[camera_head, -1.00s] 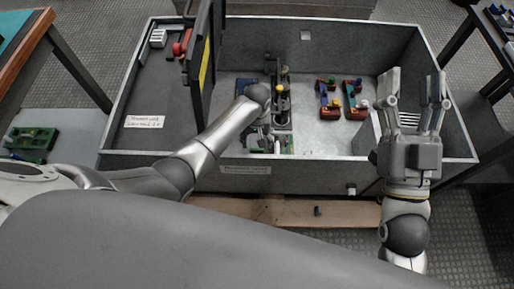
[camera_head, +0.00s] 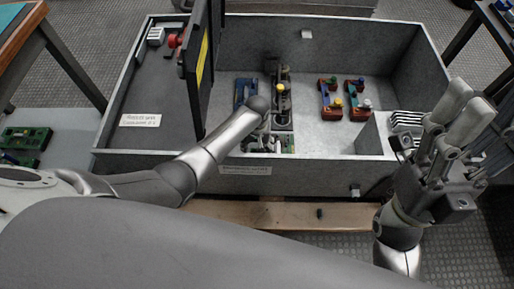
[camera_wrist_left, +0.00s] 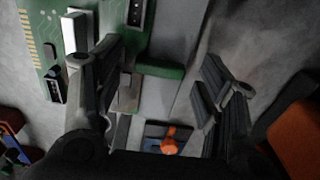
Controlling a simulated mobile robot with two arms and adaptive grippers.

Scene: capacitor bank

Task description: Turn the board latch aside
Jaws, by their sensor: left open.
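The green circuit board (camera_wrist_left: 95,28) fills the upper left of the left wrist view. In the head view, a strip of board (camera_head: 290,143) shows at the front of the open cabinet. My left gripper (camera_wrist_left: 165,85) is open above it, its two fingers spread apart. Between the fingers, lower down, lies a small green block (camera_wrist_left: 160,69) beside a grey strip; I cannot tell if this is the board latch. In the head view my left wrist mostly hides that gripper. My right gripper (camera_head: 465,110) is open and empty over the cabinet's right front corner.
An orange knob on a blue base (camera_wrist_left: 169,143) lies below the fingers. The cabinet (camera_head: 300,168) has high walls, and a dark door panel (camera_head: 197,75) stands upright left of my left arm. Red-based parts (camera_head: 330,100) stand to the right. Bare floor lies between.

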